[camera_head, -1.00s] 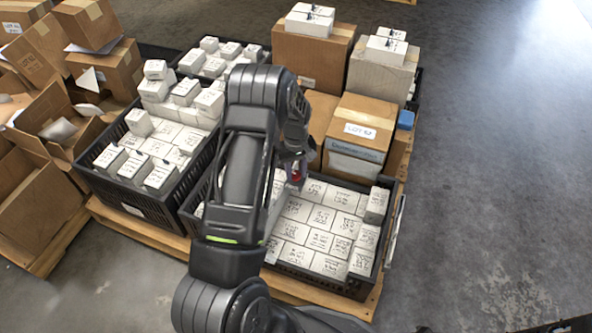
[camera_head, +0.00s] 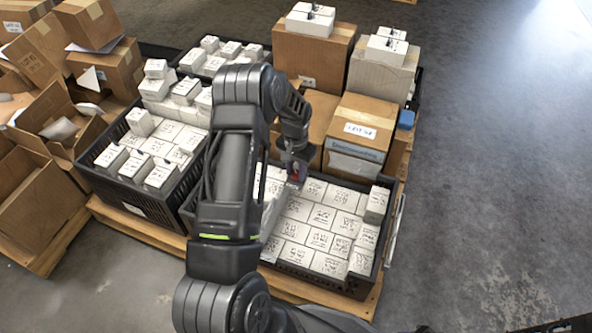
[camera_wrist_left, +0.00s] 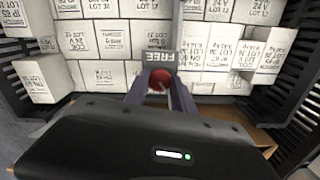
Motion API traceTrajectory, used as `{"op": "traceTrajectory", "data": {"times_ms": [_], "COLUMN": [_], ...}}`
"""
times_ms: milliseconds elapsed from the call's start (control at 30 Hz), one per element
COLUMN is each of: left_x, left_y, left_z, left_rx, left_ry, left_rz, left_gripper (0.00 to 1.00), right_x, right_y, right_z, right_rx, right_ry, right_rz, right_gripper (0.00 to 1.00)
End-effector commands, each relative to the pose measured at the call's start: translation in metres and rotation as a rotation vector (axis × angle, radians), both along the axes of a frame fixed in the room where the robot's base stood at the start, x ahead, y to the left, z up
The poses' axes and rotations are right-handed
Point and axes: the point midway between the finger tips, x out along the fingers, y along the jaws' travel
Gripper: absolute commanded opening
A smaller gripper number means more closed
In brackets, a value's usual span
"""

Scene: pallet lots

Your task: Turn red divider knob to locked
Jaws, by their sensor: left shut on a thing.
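The red divider knob (camera_wrist_left: 160,80) sits between the two fingers of my left gripper (camera_wrist_left: 161,90) in the left wrist view. A grey plate reading FREE (camera_wrist_left: 158,57) is right beside the knob. In the head view my left gripper (camera_head: 293,182) points down at the left part of the front black crate (camera_head: 325,284), with a bit of red at its tips. It is shut on the knob. The arm hides part of the crate's left side and the divider. My right gripper is not in view.
White labelled boxes (camera_head: 322,216) fill the crate. Cardboard cartons (camera_head: 357,130) stand just behind the gripper, and another black crate (camera_head: 150,207) is to the left. All stand on a wooden pallet (camera_head: 125,222). The floor (camera_head: 490,180) at right is open.

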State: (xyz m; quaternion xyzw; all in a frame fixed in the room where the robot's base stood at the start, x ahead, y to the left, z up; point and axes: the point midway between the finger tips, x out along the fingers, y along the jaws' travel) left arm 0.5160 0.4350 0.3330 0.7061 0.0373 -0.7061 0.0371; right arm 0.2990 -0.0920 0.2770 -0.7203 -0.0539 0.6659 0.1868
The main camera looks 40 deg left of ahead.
Motion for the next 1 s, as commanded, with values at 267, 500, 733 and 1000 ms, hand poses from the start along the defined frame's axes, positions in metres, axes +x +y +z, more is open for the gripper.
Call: {"op": "traceTrajectory", "data": {"times_ms": [267,500,733,1000], "left_x": [0.0003,0.0005,0.0004,0.0002], "left_y": [0.0008,0.0008,0.0006,0.0002], "left_z": [-0.0001,-0.0001,-0.0001,0.0000], "left_rx": [0.001,0.001,0.001,0.000], "left_ry": [-0.002,-0.002,-0.002,-0.001], "left_rz": [-0.072,-0.079,-0.078,-0.078], "left_gripper": [0.00,0.00,0.37,0.52], "right_x": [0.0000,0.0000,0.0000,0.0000], "right_y": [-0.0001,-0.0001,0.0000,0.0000], "right_z": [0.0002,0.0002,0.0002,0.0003], "right_rx": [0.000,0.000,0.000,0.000], "right_ry": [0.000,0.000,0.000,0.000], "right_rz": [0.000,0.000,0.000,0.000], "right_gripper": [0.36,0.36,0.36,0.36]}}
